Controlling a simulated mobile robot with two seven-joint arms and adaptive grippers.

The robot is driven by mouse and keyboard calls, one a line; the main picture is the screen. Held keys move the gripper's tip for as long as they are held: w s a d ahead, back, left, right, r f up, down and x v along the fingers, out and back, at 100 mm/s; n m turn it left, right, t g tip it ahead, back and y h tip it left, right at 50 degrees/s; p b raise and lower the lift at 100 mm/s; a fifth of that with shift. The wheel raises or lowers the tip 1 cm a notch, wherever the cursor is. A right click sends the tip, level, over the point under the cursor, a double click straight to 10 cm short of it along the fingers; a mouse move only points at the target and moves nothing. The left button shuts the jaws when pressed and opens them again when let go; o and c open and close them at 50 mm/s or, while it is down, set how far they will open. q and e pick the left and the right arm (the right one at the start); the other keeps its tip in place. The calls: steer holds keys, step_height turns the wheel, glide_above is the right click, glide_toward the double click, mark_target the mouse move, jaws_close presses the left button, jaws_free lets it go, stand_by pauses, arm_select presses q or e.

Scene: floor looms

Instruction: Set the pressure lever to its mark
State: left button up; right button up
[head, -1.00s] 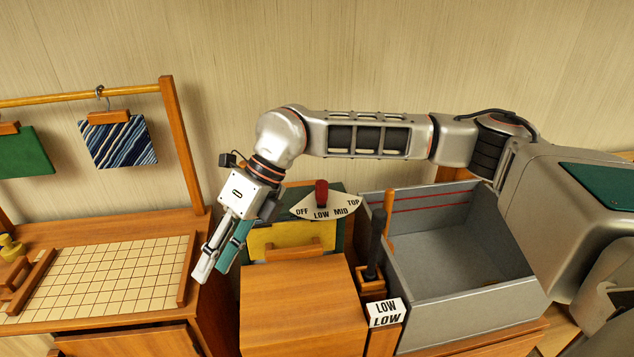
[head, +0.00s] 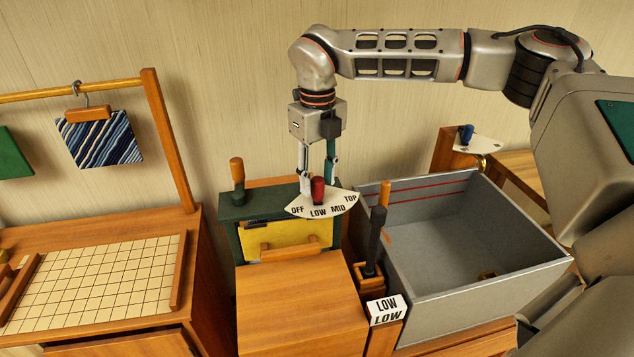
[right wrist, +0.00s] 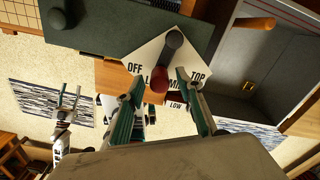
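The pressure lever is a dark arm with a red knob (head: 318,190), on a white fan-shaped dial (head: 322,207) marked OFF, LOW, MID, TOP. In the right wrist view the knob (right wrist: 159,80) covers part of the word LOW. A white card (head: 387,309) at the front reads LOW. My right gripper (head: 318,180) points down at the dial, one finger each side of the knob; in its wrist view the fingers (right wrist: 158,82) are apart, with gaps beside the knob. My left gripper (right wrist: 70,95) shows only at the left of the wrist view; its opening is unclear.
A green cabinet with a yellow front (head: 275,241) stands behind a wooden box (head: 300,300). A second, orange-topped lever (head: 237,175) rises at its left. A black-handled tool (head: 374,240) stands right of the box, beside an open grey bin (head: 460,290). A gridded board (head: 95,280) lies left.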

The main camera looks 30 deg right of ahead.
steer(key=shift+f, duration=0.9)
jaws_close()
steer(key=shift+a, duration=0.1)
